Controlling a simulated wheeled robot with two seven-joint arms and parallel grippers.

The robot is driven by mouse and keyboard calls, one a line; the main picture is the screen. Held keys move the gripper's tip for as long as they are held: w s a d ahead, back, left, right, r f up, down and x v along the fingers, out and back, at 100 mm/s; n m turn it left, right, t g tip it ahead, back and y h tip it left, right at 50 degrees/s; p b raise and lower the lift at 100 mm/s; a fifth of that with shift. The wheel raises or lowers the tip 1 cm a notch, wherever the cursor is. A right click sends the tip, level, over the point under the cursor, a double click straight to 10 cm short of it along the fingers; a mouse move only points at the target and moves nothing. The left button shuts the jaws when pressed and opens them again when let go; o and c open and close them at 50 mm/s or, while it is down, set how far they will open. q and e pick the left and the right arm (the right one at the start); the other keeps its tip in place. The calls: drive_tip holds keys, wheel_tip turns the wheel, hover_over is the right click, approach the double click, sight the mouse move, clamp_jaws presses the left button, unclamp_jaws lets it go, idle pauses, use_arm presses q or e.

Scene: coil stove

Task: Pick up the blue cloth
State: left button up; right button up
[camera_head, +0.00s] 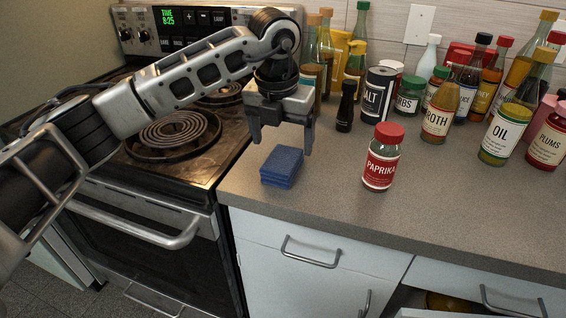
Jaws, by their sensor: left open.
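The blue cloth (281,167) is a small folded block lying on the grey counter (440,215), close to the counter's left edge beside the stove. My left gripper (282,148) is open and points down above the cloth, with one finger on each side of its far part in the picture. No contact between the fingers and the cloth is visible, and the exact height gap is hard to judge. My right gripper is not in view.
A paprika jar (381,158) stands right of the cloth. A salt container (377,95), a dark small bottle (346,106), and several bottles and jars crowd the back. The coil stove (172,134) is left. The front counter is clear. A drawer (480,290) at lower right looks open.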

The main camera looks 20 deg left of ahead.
sight(283, 158)
use_arm(q)
drive_tip(key=f, duration=0.3)
drive_tip(key=w+f+p, duration=0.1)
drive_tip(key=f, duration=0.2)
drive_tip(key=shift+w+f, duration=0.15)
drive_tip(key=shift+c, duration=0.3)
drive_tip(key=c, duration=1)
